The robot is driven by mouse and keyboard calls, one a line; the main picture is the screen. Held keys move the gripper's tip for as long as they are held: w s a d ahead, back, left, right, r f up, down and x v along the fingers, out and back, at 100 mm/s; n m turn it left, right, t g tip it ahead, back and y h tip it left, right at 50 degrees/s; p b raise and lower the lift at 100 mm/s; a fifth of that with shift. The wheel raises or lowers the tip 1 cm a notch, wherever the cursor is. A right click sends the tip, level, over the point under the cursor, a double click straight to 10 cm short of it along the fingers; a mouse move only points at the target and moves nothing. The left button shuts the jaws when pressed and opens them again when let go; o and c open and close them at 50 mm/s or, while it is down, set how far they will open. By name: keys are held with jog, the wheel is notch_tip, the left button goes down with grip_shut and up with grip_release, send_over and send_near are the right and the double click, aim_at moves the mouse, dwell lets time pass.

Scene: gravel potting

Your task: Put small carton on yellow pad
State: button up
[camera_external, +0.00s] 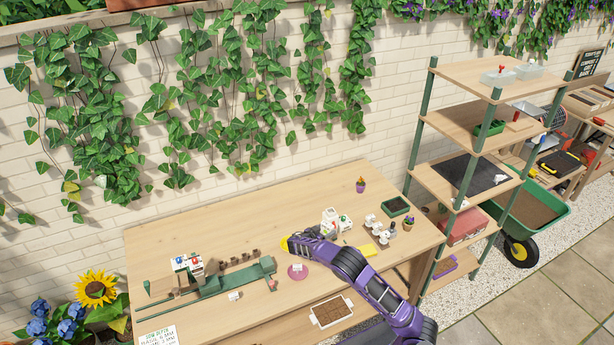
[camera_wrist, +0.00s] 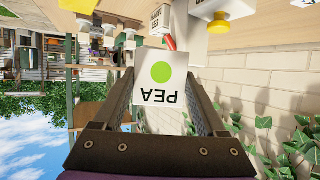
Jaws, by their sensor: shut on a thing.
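My gripper (camera_wrist: 160,88) is shut on a white small carton (camera_wrist: 160,98) with a green dot and the word PEA, upside down in the wrist view. In the external view my gripper (camera_external: 312,235) is above the table's middle, near white packages (camera_external: 330,216). I cannot clearly tell the held carton from them there. The yellow pad (camera_external: 383,239) lies to the right of my gripper, beside small pots. The carton is apart from the pad.
The wooden table (camera_external: 240,220) also holds a green tray rig (camera_external: 225,280), a pink disc (camera_external: 298,272), white pots (camera_external: 371,222) and a dark green tray (camera_external: 396,206). A shelf rack (camera_external: 470,140) stands at the right. The table's back left is clear.

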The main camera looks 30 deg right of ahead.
jog(key=s+d+r+m+g+h, duration=0.1)
jog(key=s+d+m+g, duration=0.2)
jog(key=s+d, duration=0.35)
jog(key=s+d+m+g+h, duration=0.1)
jog(key=s+d+m+g, duration=0.15)
jog(key=d, duration=0.65)
send_over(364, 251)
jog(key=shift+n, duration=0.25)
notch_tip(364, 251, down, 5)
jog(key=shift+s+f, duration=0.1)
jog(key=shift+f, duration=2.25)
jog(key=shift+f+b, duration=0.2)
jog(key=shift+b, duration=0.25)
jog(key=o, duration=1.3)
jog(key=shift+r, duration=0.1)
